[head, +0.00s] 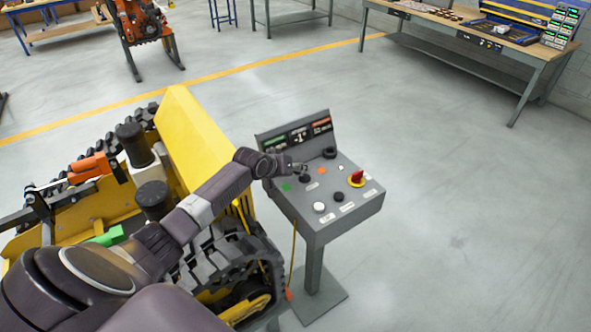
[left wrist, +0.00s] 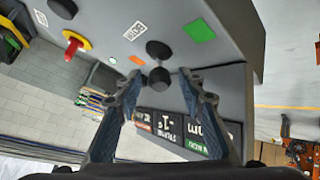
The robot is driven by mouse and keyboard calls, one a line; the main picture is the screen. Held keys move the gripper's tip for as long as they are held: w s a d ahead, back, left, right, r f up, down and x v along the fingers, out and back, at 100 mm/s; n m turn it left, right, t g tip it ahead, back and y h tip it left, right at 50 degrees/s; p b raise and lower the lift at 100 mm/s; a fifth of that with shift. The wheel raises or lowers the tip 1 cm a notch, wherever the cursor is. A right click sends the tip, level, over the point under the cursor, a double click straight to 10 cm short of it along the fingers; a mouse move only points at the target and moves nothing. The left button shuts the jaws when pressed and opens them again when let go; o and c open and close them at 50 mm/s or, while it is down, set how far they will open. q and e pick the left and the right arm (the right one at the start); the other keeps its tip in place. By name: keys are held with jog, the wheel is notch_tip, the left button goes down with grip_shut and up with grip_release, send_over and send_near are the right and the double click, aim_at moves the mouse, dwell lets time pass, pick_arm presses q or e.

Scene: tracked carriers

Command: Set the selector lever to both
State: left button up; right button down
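A grey control console (head: 325,215) stands on a post in the middle of the head view. In the left wrist view, its panel appears upside down. What looks like the selector lever is a black ball end (left wrist: 159,77) beside a round black base (left wrist: 157,50). The base also shows on the panel in the head view (head: 304,179). My left gripper (left wrist: 160,82) is open, one finger on each side of the black ball, with a visible gap to each. In the head view my left gripper (head: 296,168) hovers over the panel's upper left. My right gripper is not in view.
A display (head: 300,135) rises behind. A yellow tracked carrier (head: 195,135) stands close left. Floor to the right is clear.

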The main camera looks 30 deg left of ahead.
pick_arm(q)
grip_shut()
dwell(0.4)
